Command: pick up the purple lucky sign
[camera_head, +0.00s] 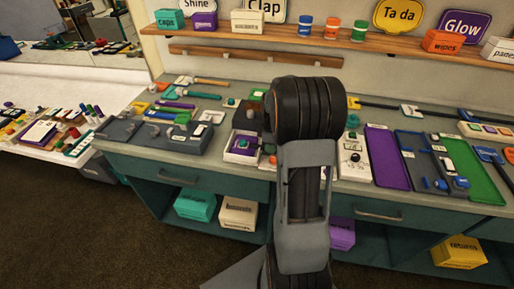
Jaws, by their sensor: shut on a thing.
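I cannot make out a sign reading "lucky" in this view. A purple sign on the upper shelf at the right reads "Glow" (463,25). A white card with purple edges (39,133) lies on the white side table at the left, its lettering too small to read. My arm rises through the middle of the view and hides part of the counter. My gripper does not show, nor does anything it may hold.
Boxes and signs stand on the wooden shelf (360,47). Boxes, including yellow "returns" (459,252), sit below. Dark carpet lies open at the lower left.

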